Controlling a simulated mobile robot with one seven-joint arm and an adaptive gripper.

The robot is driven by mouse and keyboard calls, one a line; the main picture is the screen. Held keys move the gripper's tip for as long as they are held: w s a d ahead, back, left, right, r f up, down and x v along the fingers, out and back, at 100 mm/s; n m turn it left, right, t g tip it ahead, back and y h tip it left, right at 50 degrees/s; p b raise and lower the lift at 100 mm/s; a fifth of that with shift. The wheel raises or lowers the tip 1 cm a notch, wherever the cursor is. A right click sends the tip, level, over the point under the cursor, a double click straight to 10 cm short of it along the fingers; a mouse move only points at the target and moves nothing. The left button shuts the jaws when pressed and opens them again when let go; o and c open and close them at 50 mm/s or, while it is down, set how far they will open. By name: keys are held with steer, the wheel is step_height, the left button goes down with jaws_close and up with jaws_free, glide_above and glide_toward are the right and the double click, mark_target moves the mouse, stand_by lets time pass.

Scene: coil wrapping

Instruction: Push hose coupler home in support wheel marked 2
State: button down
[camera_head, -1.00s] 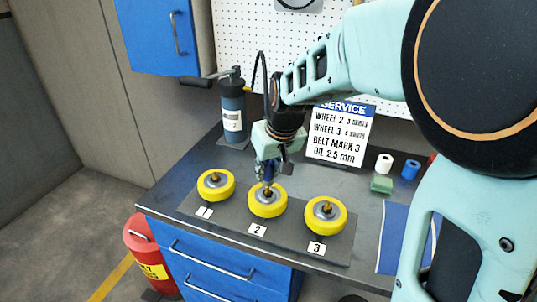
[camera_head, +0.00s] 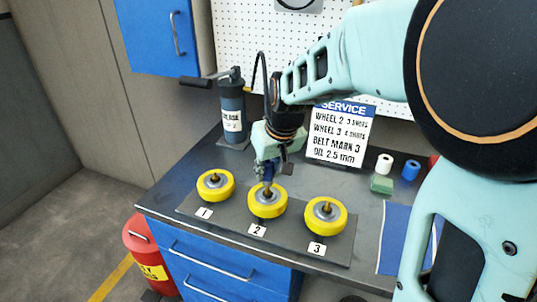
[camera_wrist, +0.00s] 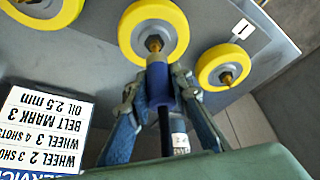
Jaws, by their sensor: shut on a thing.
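The support wheel marked 2 (camera_head: 267,212) is yellow with a grey hub and a brass fitting at its centre. It lies flat on the dark mat between wheels 1 and 3, and also shows in the wrist view (camera_wrist: 137,30). My gripper (camera_wrist: 160,98) is shut on the blue hose coupler (camera_wrist: 157,80), with a black hose (camera_wrist: 165,130) trailing from it. The coupler's end is at the brass fitting (camera_wrist: 154,44) of wheel 2. I cannot tell how far it is seated. In the head view my gripper (camera_head: 266,172) is directly above wheel 2.
Wheel 1 (camera_head: 215,186) is to the left and wheel 3 (camera_head: 326,216) to the right. A grease canister (camera_head: 232,110) stands behind, with the hose arching near my arm. A service sign (camera_head: 340,135), rolls and a green block (camera_head: 381,184) stand at the right.

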mark_target(270, 172)
steer(key=shift+f+b, duration=1.25)
steer(key=shift+f, duration=0.2)
steer(key=c, duration=1.7)
jaws_free()
steer(key=v, duration=0.7)
steer(key=shift+s+r, duration=0.15)
steer(key=shift+r, duration=0.15)
